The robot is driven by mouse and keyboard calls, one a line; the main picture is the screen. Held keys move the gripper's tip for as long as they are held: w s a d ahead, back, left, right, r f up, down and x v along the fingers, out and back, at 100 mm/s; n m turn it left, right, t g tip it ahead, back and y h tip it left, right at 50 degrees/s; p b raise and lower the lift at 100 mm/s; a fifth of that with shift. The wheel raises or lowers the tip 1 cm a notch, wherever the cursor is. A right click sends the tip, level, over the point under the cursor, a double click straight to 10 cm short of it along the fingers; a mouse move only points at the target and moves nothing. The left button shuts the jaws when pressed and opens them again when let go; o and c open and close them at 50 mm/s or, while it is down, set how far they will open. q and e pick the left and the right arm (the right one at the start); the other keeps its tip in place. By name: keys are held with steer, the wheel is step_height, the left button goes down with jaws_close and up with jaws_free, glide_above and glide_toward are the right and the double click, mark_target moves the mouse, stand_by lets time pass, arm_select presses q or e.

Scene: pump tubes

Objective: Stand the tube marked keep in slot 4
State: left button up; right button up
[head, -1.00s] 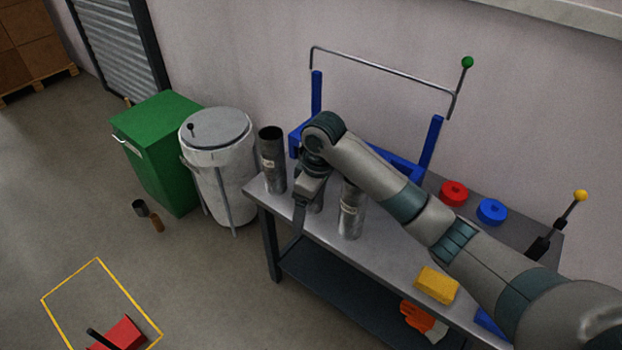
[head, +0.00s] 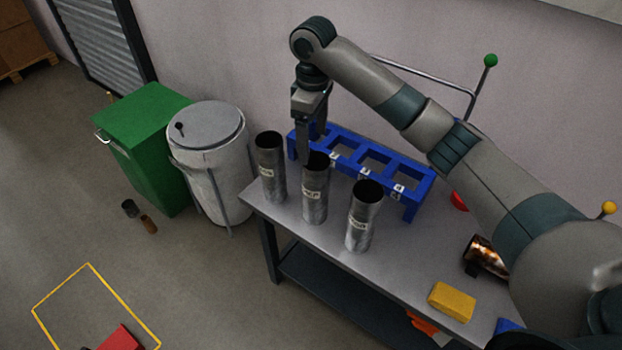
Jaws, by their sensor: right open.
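Three grey metal tubes stand upright in a row on the table: a left tube (head: 270,170), a middle tube (head: 315,190) and a right tube (head: 364,218). My right gripper (head: 311,143) is open, pointing down just above and behind the middle tube, holding nothing. My left gripper is out of view.
A copper-coloured tube (head: 488,256) lies near my right arm. A yellow block (head: 452,301) sits at the table's front. A lidded white drum (head: 210,165) and a green bin (head: 150,150) stand left of the table. A metal bar (head: 425,72) rises behind the rack.

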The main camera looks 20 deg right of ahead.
mark_target(313, 160)
steer(key=shift+w+r, duration=0.1)
steer(key=shift+w, duration=0.05)
steer(key=shift+s+r, duration=0.15)
steer(key=shift+s, duration=0.1)
steer(key=shift+w+f, duration=0.1)
steer(key=shift+f, duration=0.4)
step_height(313, 160, down, 3)
steer(key=shift+f+p, duration=0.2)
steer(key=shift+p, duration=0.25)
step_height(313, 160, down, 7)
steer(key=shift+d+r+p, duration=0.1)
steer(key=shift+p, duration=0.85)
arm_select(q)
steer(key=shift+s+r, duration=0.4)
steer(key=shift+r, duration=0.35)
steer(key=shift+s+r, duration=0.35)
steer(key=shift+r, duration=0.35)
arm_select(e)
steer(key=shift+f, duration=0.55)
